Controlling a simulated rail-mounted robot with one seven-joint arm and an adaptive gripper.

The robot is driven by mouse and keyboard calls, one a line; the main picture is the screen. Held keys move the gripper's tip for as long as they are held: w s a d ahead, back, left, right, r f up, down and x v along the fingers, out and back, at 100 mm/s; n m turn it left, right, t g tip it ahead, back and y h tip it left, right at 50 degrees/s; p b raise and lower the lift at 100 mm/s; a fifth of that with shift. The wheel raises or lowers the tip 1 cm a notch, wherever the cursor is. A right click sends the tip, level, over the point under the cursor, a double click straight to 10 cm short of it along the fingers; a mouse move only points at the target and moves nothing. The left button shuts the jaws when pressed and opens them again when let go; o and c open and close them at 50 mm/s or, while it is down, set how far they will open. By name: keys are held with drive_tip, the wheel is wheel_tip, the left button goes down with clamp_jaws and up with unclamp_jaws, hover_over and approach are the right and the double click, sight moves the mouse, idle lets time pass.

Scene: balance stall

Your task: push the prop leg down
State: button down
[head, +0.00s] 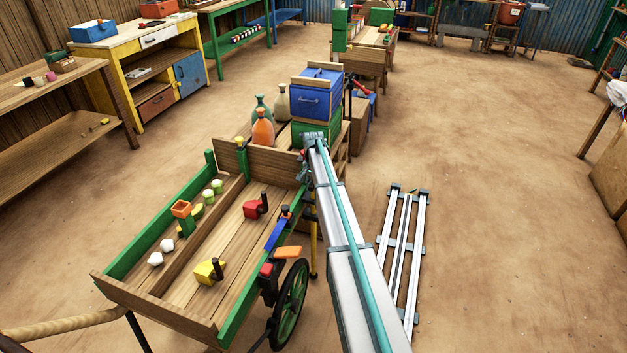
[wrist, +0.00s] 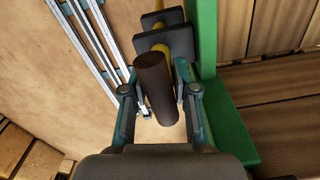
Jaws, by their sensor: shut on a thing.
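The prop leg is a yellow post (head: 314,248) standing upright beside the cart's right side in the head view, partly behind my arm. In the wrist view its dark brown grip (wrist: 157,88) sits between the fingers of my gripper (wrist: 160,100), with dark plates (wrist: 158,42) and a bit of yellow post beyond it. My gripper is shut on this grip. In the head view my arm hides most of the gripper and the grip. The cart (head: 240,325) is a wooden bed with green rails; its green edge (wrist: 208,35) runs close beside the gripper in the wrist view.
The cart bed holds a red block (head: 251,210), a yellow block (head: 206,272) and several small items. A green-spoked wheel (head: 290,305) is at its right side. Metal rails (head: 393,235) lie on the floor right of my arm. Blue and green boxes (head: 316,97) stand behind. The floor farther right is clear.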

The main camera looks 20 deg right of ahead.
wheel_tip(320, 180, down, 4)
drive_tip(key=shift+s+r, duration=0.1)
drive_tip(key=shift+r, duration=0.15)
drive_tip(key=c, duration=0.9)
unclamp_jaws()
drive_tip(key=shift+f, duration=0.1)
wheel_tip(320, 180, up, 12)
drive_tip(key=shift+r, duration=0.1)
